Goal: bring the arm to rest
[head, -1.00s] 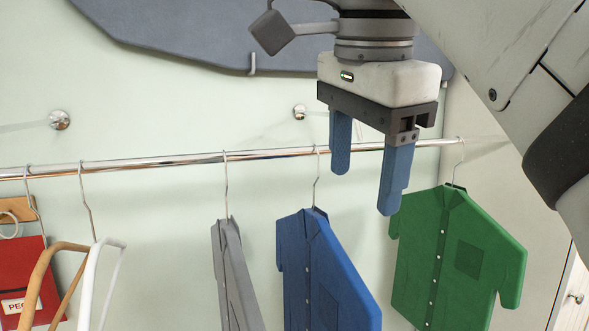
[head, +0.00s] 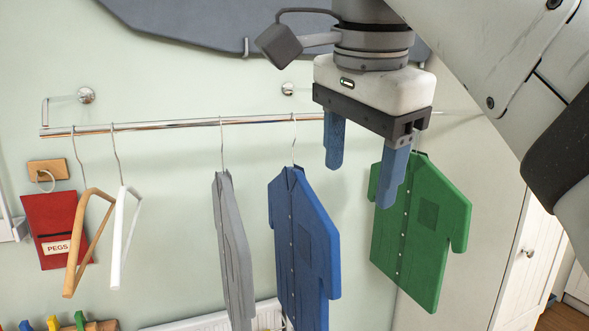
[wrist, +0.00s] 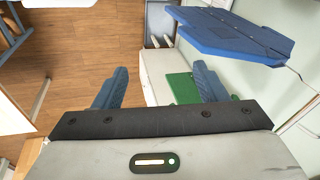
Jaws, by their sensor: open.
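My gripper (head: 363,165) is open and empty, with its two blue fingers apart and pointing down. In the head view it stands in front of the right part of the chrome rail (head: 180,125). The green shirt (head: 420,228) hangs behind and below the right finger, its hanger mostly hidden. The blue shirt (head: 303,245) hangs to the left of the fingers. In the wrist view, the fingers (wrist: 160,88) are spread with nothing between them. The blue shirt (wrist: 235,38) shows at upper right there, and part of the green shirt (wrist: 183,88) shows beyond the right finger.
A grey shirt (head: 231,250), a white hanger (head: 122,235) and a wooden hanger (head: 80,245) hang further left. A red peg bag (head: 57,225) hangs on the wall. A grey ironing board (head: 200,25) is above the rail. A white radiator (head: 200,322) is low down.

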